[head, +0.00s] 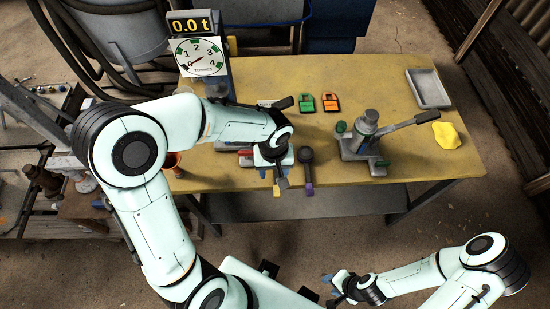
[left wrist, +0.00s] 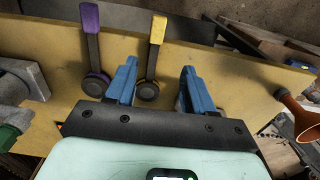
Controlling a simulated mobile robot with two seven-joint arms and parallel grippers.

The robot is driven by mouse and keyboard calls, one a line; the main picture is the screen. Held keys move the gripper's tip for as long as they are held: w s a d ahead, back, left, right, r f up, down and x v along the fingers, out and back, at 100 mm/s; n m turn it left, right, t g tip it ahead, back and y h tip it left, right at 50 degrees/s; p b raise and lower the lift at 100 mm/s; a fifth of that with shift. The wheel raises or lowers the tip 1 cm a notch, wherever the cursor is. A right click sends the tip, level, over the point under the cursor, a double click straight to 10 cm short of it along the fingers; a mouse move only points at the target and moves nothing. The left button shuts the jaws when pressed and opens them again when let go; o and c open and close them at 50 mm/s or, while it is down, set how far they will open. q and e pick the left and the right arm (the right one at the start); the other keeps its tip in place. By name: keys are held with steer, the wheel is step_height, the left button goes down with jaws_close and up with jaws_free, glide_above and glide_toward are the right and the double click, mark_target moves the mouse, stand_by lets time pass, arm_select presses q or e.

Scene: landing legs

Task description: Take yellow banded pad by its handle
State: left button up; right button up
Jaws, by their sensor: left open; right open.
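The yellow banded pad shows in the left wrist view (left wrist: 148,88) as a dark round pad with a dark handle ending in a yellow band. In the head view its yellow end (head: 277,191) sticks out past my left gripper (head: 271,170), which hides the rest. In the left wrist view my left gripper (left wrist: 159,66) is open, and the pad appears between its blue fingers, closer to the left one. Contact cannot be told. A similar purple banded pad (head: 308,170) lies beside it. My right gripper (head: 323,289) is open and empty in front of the table.
The yellow table (head: 430,165) also carries a lever press (head: 366,135), green (head: 307,103) and orange (head: 331,102) padlock-like pieces, a grey tray (head: 428,88) and a yellow cloth-like lump (head: 446,135). A dial gauge (head: 198,58) stands at the back left. An orange funnel-like object (left wrist: 300,118) is at the wrist view's right.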

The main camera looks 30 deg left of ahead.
mark_target(277, 186)
arm_select(q)
step_height(277, 186, down, 3)
steer(key=shift+w+r, duration=0.1)
steer(key=shift+w, duration=0.05)
steer(key=f, duration=0.3)
steer(key=d+f, duration=0.1)
steer(key=shift+s+f, duration=0.15)
steer(key=shift+s, duration=0.1)
steer(key=shift+f, duration=0.45)
jaws_close()
